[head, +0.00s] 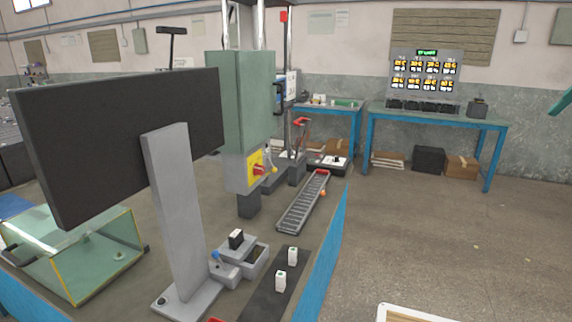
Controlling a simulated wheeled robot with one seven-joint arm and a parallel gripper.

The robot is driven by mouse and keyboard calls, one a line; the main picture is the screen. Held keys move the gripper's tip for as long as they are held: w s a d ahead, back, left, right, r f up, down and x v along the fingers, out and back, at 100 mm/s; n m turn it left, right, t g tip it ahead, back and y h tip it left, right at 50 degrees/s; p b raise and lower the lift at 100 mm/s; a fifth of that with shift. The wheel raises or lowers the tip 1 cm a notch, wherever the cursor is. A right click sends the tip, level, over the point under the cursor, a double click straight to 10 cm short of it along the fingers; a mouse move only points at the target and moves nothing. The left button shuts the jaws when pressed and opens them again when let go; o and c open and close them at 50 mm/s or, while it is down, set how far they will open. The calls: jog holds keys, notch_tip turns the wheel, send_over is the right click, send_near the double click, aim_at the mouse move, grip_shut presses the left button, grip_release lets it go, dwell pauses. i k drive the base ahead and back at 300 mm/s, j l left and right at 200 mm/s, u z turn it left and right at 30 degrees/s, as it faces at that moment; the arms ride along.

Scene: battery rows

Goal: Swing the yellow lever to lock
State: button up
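A small yellow knob (274,169) shows at the right side of the grey control box under the green cabinet. It seems to sit on the end of a thin pale lever, but it is too small to tell its exact position. Beside it, on the box's face, is a yellow plate (253,161) with a red rotary handle (258,170). Whether the lever is locked cannot be told.
A large dark monitor (120,140) on a grey stand fills the left. A roller conveyor (304,203) runs right of the control box. Two white blocks (280,282) stand on a dark strip. Open floor (430,235) lies to the right, before a blue-legged table (440,117).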

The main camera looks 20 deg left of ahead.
aim_at(274, 169)
jog(key=i, duration=6.25)
jog(key=i+u, duration=0.15)
jog(key=u, duration=0.25)
jog(key=i+u, duration=0.15)
jog(key=u, duration=0.2)
jog(key=i+l+u, duration=0.1)
jog(key=u, duration=0.3)
jog(key=i+l+u, duration=0.1)
jog(key=u, duration=3.75)
jog(key=j+z, duration=0.15)
jog(key=j, duration=0.8)
jog(key=i+j+z, duration=0.1)
jog(key=j, duration=0.2)
jog(key=i+j+z, duration=0.1)
jog(key=i+j, duration=0.15)
jog(key=i+j+z, duration=0.1)
jog(key=j, duration=0.25)
jog(key=i+j+z, duration=0.1)
jog(key=j, duration=0.25)
jog(key=i+j+z, duration=0.1)
jog(key=i+j, duration=0.1)
jog(key=j, duration=0.1)
